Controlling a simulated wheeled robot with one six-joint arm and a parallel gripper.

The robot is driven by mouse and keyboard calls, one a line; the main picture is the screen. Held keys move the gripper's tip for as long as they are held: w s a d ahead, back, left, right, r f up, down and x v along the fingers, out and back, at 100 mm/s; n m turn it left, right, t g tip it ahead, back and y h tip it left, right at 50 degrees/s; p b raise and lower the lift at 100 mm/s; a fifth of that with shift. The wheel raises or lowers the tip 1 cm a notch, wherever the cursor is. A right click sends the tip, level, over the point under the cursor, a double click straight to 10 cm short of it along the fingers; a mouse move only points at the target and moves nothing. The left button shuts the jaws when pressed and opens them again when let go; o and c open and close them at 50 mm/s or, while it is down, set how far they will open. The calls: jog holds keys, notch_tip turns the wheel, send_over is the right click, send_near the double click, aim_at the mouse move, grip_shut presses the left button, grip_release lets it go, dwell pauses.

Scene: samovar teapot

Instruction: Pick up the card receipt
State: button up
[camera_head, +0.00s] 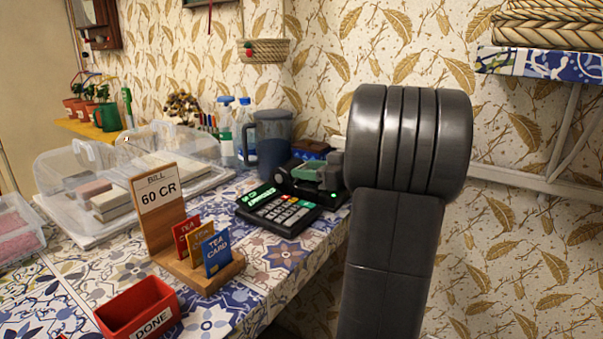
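The card terminal (280,212) lies on the tiled counter, a black keypad with a lit green display. Just behind it is a dark device (340,197) with a small green light, partly covered by my arm. I cannot make out the card receipt; the spot behind the terminal is partly hidden. What appears to be my gripper (322,172), grey-green parts at the left side of my black arm, is over or at this device. Its fingers are too small and covered to tell whether they are open or hold anything.
A wooden stand with a "BILL 60 CR" sign (157,195) and tea cards (217,250) is left of the terminal. A red "DONE" box (137,303) is in front. A blue-grey jug (273,145), bottles and clear-lidded containers (90,185) crowd the back. The counter's right edge is near the terminal.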

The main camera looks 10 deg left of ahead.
jog(key=shift+r, duration=0.1)
notch_tip(320, 180, up, 15)
jog(key=p, duration=1.1)
jog(key=shift+p, duration=0.4)
